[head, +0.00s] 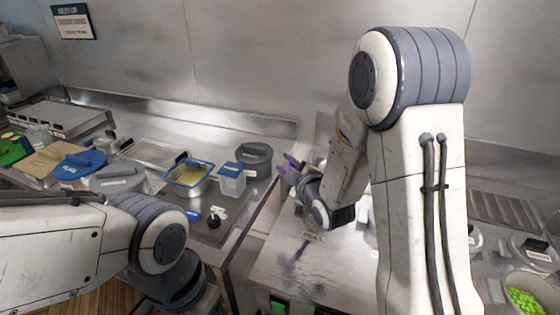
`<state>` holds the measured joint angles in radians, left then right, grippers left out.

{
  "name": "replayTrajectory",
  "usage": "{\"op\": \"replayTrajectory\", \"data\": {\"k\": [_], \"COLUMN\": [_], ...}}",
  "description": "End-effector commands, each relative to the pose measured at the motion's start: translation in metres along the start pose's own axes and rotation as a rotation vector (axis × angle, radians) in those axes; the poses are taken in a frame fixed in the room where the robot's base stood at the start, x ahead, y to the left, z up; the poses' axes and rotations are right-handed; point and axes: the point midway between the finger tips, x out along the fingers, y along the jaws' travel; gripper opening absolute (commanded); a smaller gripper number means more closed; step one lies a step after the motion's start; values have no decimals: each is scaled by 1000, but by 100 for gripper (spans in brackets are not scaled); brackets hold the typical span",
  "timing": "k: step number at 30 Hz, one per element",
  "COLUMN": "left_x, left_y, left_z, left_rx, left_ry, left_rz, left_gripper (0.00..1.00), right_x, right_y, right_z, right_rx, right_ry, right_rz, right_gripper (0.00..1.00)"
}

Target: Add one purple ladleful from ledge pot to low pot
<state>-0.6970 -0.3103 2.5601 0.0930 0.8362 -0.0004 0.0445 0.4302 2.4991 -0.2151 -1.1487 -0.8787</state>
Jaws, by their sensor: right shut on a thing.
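My right gripper (293,175) is at the end of the arm that reaches left across the middle, over the gap beside the left counter. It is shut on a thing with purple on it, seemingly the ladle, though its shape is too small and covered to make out. A dark grey pot (256,160) stands on the left counter, just left of this gripper. I cannot tell which pots are the ledge pot and the low pot; my right arm hides much of the middle counter. My left arm's wrist is low at the left, and its fingers cannot be made out.
A purple streak (297,252) marks the steel counter (270,262). On the left counter are a blue-rimmed pan (188,176), a clear tub (232,182), a grey lidded container (118,179) and a blue lid (80,164). A bowl of green pieces (527,297) is at the lower right.

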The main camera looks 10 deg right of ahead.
Motion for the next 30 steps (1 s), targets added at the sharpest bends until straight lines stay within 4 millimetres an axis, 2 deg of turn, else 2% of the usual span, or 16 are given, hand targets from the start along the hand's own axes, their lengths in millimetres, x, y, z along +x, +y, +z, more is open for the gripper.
{"op": "replayTrajectory", "data": {"k": [1, 22, 30], "left_x": [-17, -128, -158], "left_y": [1, 9, 11], "left_z": [-1, -7, -8], "left_rx": [0, 4, 8], "left_ry": [0, 0, 0], "left_rz": [0, 0, 0], "left_gripper": [50, 50, 50], "right_x": [-2, 2, 9], "right_y": [13, 87, 117], "right_z": [-4, 18, 47], "right_rx": [23, 406, 616], "right_ry": [-1, 16, 25], "right_rz": [-6, -122, -185], "right_gripper": [0, 0, 0]}}
